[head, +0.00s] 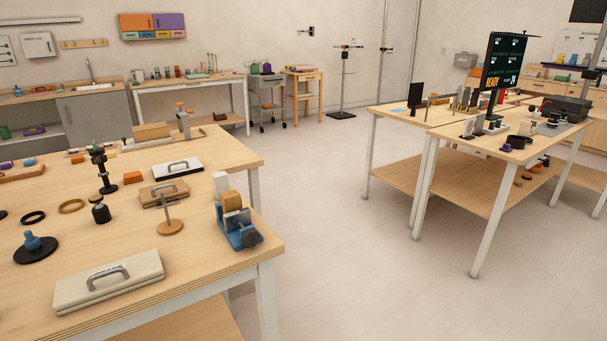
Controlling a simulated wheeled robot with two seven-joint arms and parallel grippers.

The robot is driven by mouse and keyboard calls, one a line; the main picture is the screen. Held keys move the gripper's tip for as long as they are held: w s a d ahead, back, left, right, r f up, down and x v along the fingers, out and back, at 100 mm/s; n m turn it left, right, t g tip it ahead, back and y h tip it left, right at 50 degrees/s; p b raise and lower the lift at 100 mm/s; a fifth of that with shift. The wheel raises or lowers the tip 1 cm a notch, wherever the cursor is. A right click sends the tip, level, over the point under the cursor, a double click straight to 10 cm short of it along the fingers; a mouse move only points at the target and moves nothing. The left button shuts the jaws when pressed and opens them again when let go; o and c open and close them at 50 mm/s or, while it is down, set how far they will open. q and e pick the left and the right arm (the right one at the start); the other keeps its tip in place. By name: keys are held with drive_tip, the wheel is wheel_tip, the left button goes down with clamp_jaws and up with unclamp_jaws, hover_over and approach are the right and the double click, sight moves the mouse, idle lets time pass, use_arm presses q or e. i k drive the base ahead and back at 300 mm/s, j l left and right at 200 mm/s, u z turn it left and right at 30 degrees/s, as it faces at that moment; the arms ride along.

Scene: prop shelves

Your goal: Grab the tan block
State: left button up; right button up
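Several tan pieces show on the near left table (195,262), and I cannot tell which one is the tan block. A tan piece (231,200) sits upright in a blue vise-like holder (238,232) near the table's right edge, between paler pieces. A flat tan block with a grey handle (160,196) lies left of it, behind a small round-based stand (169,226). A brown-tan block (151,132) rests at the table's far end. Neither of my grippers is in view.
A cream handled block (110,284) lies at the table's front, and a white handled one (178,168) farther back. Black stands and rings crowd the left side. Open floor (335,220) separates this table from the right-hand tables (480,155).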

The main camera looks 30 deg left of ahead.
sight(230, 201)
drive_tip(key=u, duration=1.5)
